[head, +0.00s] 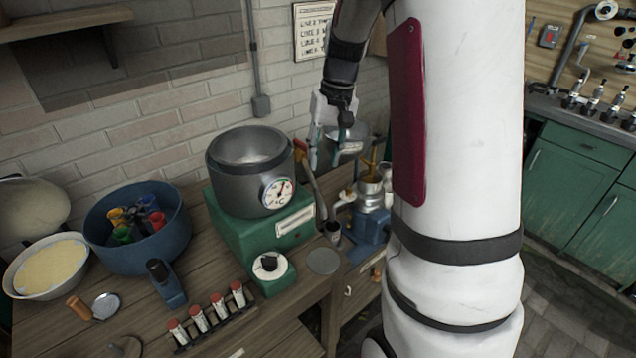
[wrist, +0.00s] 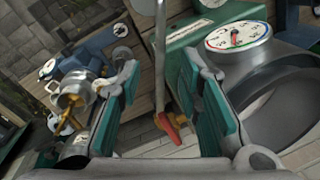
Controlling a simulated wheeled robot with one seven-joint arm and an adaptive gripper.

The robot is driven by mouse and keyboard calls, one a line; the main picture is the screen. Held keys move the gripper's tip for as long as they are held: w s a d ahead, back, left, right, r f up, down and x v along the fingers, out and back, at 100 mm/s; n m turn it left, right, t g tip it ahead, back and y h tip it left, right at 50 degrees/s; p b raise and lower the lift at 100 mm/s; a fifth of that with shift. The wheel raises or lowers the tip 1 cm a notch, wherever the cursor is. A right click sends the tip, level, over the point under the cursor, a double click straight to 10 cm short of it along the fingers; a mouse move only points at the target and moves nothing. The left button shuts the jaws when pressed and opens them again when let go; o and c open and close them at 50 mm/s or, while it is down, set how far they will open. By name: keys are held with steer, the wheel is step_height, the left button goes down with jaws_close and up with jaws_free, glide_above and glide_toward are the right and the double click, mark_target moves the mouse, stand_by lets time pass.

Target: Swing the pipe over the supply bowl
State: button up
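The grey metal pipe (head: 315,190) runs down from beside the large pot to a spout above the bench. Its red-orange lever (head: 300,150) shows at the upper end, and also in the wrist view (wrist: 170,128). A silver bowl (head: 371,196), apparently the supply bowl, sits on a blue machine to the right; it also shows in the wrist view (wrist: 73,96). The spout is left of that bowl, not over it. My gripper (head: 328,150) is open beside the pipe's upper end. In the wrist view the pipe appears between its teal fingers; contact is unclear.
The grey pot (head: 250,180) with a dial stands on a green base left of the pipe. Another metal pot (head: 348,142) is behind my gripper. A blue tub (head: 137,250), a white bowl (head: 20,285) and a rack of vials (head: 215,325) occupy the bench's left.

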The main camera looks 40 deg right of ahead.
mark_target(318, 190)
steer(key=f, duration=0.5)
steer(key=a+f, duration=0.1)
steer(key=f, duration=0.2)
steer(key=shift+w+a+f+p, duration=0.1)
steer(key=shift+w+p, duration=0.1)
steer(key=shift+p, duration=0.15)
jaws_close()
